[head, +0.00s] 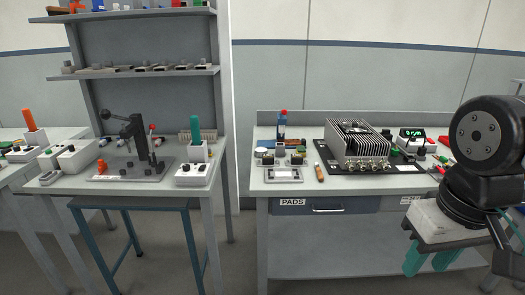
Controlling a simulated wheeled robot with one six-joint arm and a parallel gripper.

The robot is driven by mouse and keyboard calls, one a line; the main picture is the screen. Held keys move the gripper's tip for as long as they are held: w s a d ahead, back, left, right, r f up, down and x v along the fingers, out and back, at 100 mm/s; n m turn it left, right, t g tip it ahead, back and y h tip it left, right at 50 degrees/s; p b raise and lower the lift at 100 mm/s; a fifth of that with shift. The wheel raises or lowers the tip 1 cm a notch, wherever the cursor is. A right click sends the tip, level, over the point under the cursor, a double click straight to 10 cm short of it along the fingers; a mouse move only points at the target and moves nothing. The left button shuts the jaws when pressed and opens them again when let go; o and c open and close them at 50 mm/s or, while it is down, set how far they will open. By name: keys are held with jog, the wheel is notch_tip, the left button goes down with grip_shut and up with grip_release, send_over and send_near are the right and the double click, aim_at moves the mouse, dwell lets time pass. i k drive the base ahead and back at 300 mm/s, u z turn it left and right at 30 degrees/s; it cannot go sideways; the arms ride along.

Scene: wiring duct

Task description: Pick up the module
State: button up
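The thing that looks most like a module is a finned metal block (352,138) with several brass connectors along its front. It sits on a black board (335,168) on the right-hand bench (300,187). Which thing is meant by the module I cannot tell for certain. My gripper (429,263) is at the lower right, in front of the bench and below its top. Its two teal fingers point down with a gap between them, and I see nothing held. My arm hides the bench's right end.
The left bench holds a black lever press (134,135) and a white box with a green handle (195,173). Shelves (140,72) stand above it.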

aim_at(296, 160)
jog(key=u, duration=0.6)
jog(key=i, duration=1.25)
jog(key=z, duration=0.75)
